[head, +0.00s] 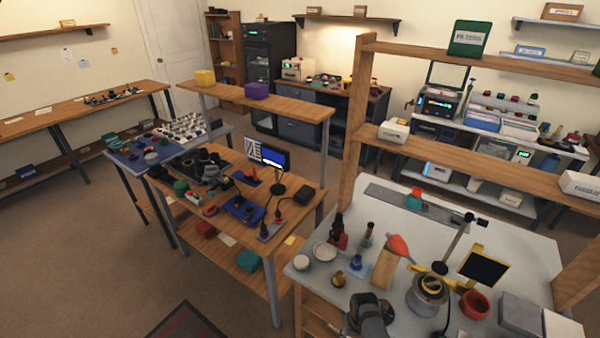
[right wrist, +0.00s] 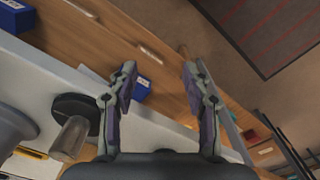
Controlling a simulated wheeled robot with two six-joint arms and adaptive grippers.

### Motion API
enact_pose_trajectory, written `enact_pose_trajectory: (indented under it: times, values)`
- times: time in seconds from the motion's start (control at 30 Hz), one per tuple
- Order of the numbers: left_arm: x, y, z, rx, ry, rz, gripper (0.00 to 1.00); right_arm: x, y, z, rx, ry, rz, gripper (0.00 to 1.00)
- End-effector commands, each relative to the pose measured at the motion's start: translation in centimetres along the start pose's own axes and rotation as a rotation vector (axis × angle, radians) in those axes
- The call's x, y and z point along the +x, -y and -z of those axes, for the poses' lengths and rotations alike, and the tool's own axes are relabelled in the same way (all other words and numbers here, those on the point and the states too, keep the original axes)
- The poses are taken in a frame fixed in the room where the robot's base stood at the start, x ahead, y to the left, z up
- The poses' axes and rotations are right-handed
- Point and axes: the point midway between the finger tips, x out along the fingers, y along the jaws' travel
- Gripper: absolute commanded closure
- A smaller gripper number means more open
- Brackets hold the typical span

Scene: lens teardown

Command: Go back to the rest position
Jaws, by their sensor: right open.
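My right gripper (right wrist: 160,78) shows in the right wrist view, its two fingers spread apart with nothing between them. It is beside the edge of a pale worktop, with wooden shelving and the floor beyond the fingertips. A dark round part with a beige cylinder (right wrist: 72,138) lies left of the fingers, apart from them. In the head view the pale worktop (head: 530,262) carries a silver lens body with a yellow ring (head: 428,291). A dark grey rounded shape stands at its front edge; I cannot tell whether it is part of my arm. My left gripper is not visible.
An orange-topped tool (head: 399,246), a red bowl (head: 475,304) and a black panel with a yellow frame (head: 484,267) crowd the worktop. A wooden bench (head: 297,222) with a monitor stands to the left. Open floor (head: 80,250) lies farther left.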

Motion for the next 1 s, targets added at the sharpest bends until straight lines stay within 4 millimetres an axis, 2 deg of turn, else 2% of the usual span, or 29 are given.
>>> enact_pose_trajectory:
  times: [0.03,0.17,0.27,0.3,0.37,0.4,0.5,0.6,0.7,0.8,1.0]
  values:
    - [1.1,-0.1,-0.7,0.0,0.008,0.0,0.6,2.8,-0.4,-1.7,0.0,0.006,-0.003,0.51]
    - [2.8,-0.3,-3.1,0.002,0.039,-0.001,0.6,9.4,-1.6,-6.4,0.0,-0.001,-0.01,0.51]
    - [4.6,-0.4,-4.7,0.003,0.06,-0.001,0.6,15.6,-3.1,-12.2,0.002,-0.009,-0.017,0.51]
    - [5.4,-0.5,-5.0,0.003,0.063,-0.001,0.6,18.0,-3.8,-14.9,0.003,-0.014,-0.022,0.51]
    - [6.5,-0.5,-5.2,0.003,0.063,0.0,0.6,21.2,-4.8,-19.1,0.005,-0.022,-0.029,0.51]
    - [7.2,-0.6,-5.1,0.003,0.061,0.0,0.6,23.0,-5.5,-21.8,0.007,-0.029,-0.034,0.51]
    - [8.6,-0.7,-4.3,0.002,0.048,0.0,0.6,26.2,-7.2,-28.0,0.009,-0.044,-0.048,0.51]
    - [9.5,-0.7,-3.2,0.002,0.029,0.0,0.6,27.8,-8.5,-32.4,0.011,-0.058,-0.06,0.51]
    - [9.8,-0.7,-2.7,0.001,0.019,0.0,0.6,28.4,-9.2,-34.9,0.01,-0.068,-0.067,0.51]
    - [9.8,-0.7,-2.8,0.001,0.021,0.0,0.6,28.4,-9.4,-35.6,0.01,-0.074,-0.07,0.51]
    - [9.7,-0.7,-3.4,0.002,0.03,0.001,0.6,28.3,-9.4,-35.6,0.011,-0.075,-0.07,0.51]
